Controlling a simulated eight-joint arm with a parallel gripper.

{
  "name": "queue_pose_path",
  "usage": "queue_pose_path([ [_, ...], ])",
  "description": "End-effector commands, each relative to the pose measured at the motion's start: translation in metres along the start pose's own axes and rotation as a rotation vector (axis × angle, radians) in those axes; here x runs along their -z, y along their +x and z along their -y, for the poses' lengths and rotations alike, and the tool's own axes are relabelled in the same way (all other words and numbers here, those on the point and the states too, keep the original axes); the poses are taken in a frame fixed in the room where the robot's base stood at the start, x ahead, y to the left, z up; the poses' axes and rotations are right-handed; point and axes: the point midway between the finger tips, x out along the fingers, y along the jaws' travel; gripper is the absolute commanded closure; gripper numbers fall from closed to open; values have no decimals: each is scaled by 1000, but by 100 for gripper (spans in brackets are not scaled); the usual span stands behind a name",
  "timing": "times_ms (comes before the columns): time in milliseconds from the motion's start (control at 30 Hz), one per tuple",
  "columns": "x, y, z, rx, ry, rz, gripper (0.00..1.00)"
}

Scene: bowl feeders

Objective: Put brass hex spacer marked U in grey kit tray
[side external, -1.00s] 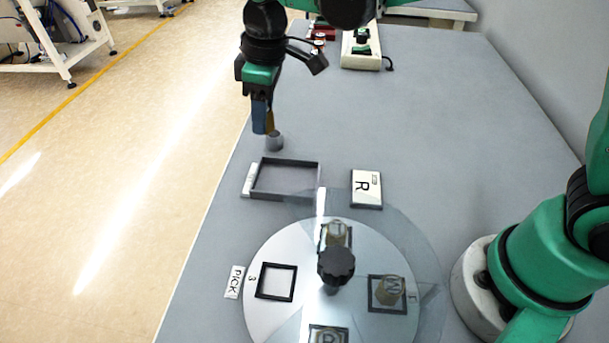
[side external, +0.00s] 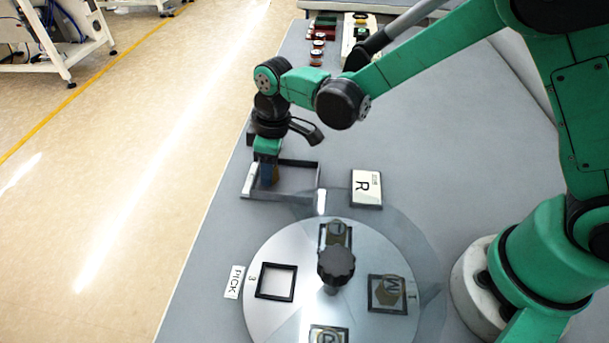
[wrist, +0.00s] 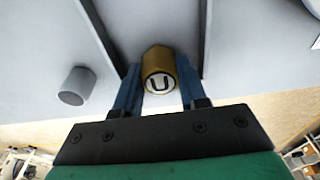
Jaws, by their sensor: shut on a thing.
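The brass hex spacer marked U (wrist: 158,66) is between the blue fingers of my gripper (wrist: 158,90) in the wrist view, its U face toward the camera. My gripper (side external: 267,184) is shut on it and low at the left part of the grey kit tray (side external: 300,163) in the side view. The tray's dark walls (wrist: 205,35) pass on both sides of the spacer in the wrist view. The spacer is mostly hidden by the fingers in the side view, and I cannot tell whether it touches the tray floor.
A grey cylinder (wrist: 77,86) stands outside the tray; my gripper hides it in the side view. A round turntable (side external: 262,318) with a black knob (side external: 336,266) holds lettered spacers; its pocket 3 (side external: 275,282) is empty. An R card (side external: 366,188) lies right of the tray.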

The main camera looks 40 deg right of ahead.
Motion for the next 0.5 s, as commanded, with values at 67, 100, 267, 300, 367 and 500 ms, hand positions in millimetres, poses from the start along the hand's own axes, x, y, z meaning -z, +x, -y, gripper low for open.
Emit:
queue_pose_path([
  [67,0,2,0,0,0,0,100],
  [100,0,2,0,0,0,0,55],
  [267,0,2,0,0,0,0,32],
  [300,0,2,0,0,0,0,32],
  [367,0,2,0,0,0,0,32],
  [500,0,1,0,0,0,0,32],
])
